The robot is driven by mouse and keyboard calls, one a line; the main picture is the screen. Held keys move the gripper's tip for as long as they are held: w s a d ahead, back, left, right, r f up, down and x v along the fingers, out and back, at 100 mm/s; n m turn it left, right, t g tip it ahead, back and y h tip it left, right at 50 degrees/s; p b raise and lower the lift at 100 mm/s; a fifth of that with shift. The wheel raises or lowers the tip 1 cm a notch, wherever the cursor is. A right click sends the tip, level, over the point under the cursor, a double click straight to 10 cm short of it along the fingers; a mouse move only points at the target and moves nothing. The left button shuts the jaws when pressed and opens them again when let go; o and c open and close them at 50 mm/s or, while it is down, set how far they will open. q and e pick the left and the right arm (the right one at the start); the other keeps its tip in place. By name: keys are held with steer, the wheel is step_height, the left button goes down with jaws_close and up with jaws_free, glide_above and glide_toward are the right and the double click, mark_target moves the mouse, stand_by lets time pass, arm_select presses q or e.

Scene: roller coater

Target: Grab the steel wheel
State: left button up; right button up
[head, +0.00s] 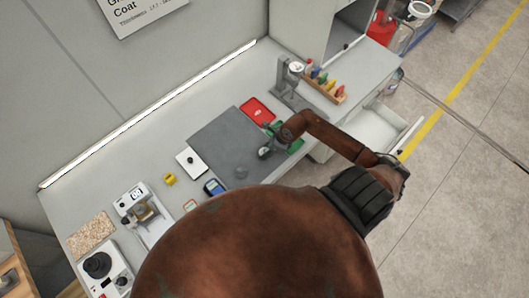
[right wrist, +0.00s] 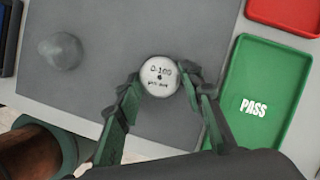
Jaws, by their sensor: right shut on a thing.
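The steel wheel (right wrist: 159,76) is a small pale round disc marked "0-100", with a small dark centre. My right gripper (right wrist: 160,84) is shut on it, with one finger at each side of the disc. In the head view my right gripper (head: 267,151) is over the right part of the dark grey mat (head: 225,140), beside the green tray. The wheel is too small there to make out clearly. Whether the wheel touches the mat cannot be told. My left gripper is not in view.
A green tray marked PASS (right wrist: 258,88) lies right of the gripper, with a red tray (head: 258,111) behind it. A grey rounded shape (right wrist: 60,51) shows on the mat. A gauge stand (head: 291,80) and a wooden rack (head: 326,89) stand beyond. The mat's middle is mostly clear.

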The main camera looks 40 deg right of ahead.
steer(key=shift+c, duration=1.3)
